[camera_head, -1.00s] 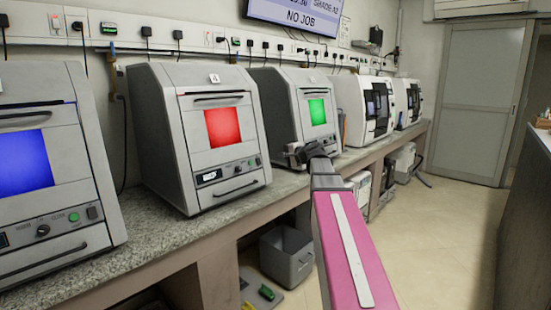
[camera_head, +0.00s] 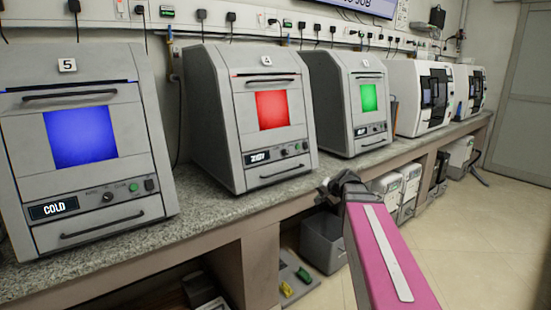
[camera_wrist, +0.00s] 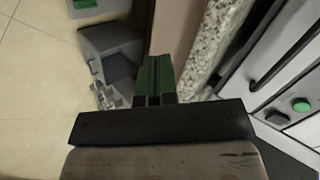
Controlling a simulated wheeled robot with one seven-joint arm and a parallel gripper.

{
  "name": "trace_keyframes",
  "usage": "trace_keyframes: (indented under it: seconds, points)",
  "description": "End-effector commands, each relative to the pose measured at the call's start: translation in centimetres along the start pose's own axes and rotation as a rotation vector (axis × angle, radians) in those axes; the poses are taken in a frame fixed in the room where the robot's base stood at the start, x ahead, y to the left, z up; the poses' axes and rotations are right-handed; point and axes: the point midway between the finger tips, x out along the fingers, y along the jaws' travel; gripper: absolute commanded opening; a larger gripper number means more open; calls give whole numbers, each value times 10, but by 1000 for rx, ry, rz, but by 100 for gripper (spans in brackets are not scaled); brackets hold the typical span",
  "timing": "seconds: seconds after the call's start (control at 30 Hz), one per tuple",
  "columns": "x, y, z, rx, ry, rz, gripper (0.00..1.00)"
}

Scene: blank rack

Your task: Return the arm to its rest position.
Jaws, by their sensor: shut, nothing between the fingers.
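My gripper (camera_wrist: 155,78) shows in the wrist view with its two green fingers together and nothing between them. It hangs in the air by the speckled counter edge, with a grey bin below. In the head view my pink arm reaches forward from the lower right. The dark wrist end (camera_head: 335,187) is in front of the counter edge, but the fingers are too small or hidden to make out there.
A speckled counter (camera_head: 215,205) runs along the wall. It holds machines with a blue screen (camera_head: 80,136), a red screen (camera_head: 271,109) and a green screen (camera_head: 368,97), plus white machines (camera_head: 420,95). A grey bin (camera_head: 323,243) stands below. Floor at right is clear.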

Motion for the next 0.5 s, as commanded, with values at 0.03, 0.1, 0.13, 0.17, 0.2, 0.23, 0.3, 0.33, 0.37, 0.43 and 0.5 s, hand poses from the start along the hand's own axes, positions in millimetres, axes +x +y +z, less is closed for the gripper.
trace_keyframes:
  seconds: [0.03,0.1,0.13,0.17,0.2,0.23,0.3,0.33,0.37,0.43,0.5]
  points:
    - [11,21,25,-41,-35,64,0]
    - [24,46,50,-103,-79,149,0]
    - [28,57,61,-131,-99,186,0]
    - [32,68,72,-158,-119,223,0]
    - [37,82,87,-196,-147,271,0]
    - [40,93,98,-223,-169,307,0]
    - [44,118,122,-288,-221,390,0]
    - [46,128,132,-315,-242,424,0]
    - [47,137,141,-342,-264,456,0]
    - [47,158,160,-398,-311,524,0]
    - [46,174,175,-446,-351,581,0]
